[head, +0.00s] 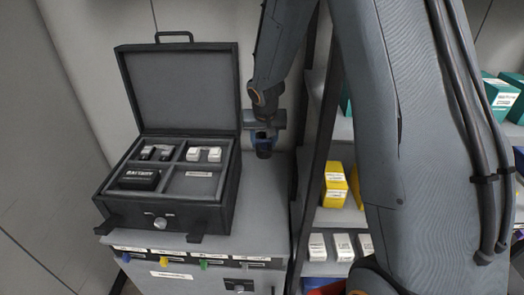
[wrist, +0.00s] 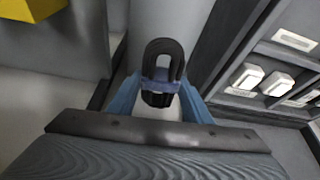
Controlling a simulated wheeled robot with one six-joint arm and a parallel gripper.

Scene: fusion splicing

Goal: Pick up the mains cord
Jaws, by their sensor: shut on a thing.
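The mains cord (wrist: 164,58) is a black coiled loop with a band around its middle, seen upright in the wrist view. My gripper (wrist: 158,98) has its blue fingers on both sides of it and is shut on it at the banded part. In the head view my gripper (head: 263,136) is right of the open case, with the dark cord (head: 264,152) showing small at its tip. Whether the cord touches the cabinet top below is hard to tell.
An open black case (head: 158,216) stands on the grey cabinet (head: 262,222). Its compartments hold a black battery (head: 139,179) and pale parts; the front right one shows only a label. Shelves with yellow boxes (head: 334,186) and white boxes (head: 343,247) stand to the right.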

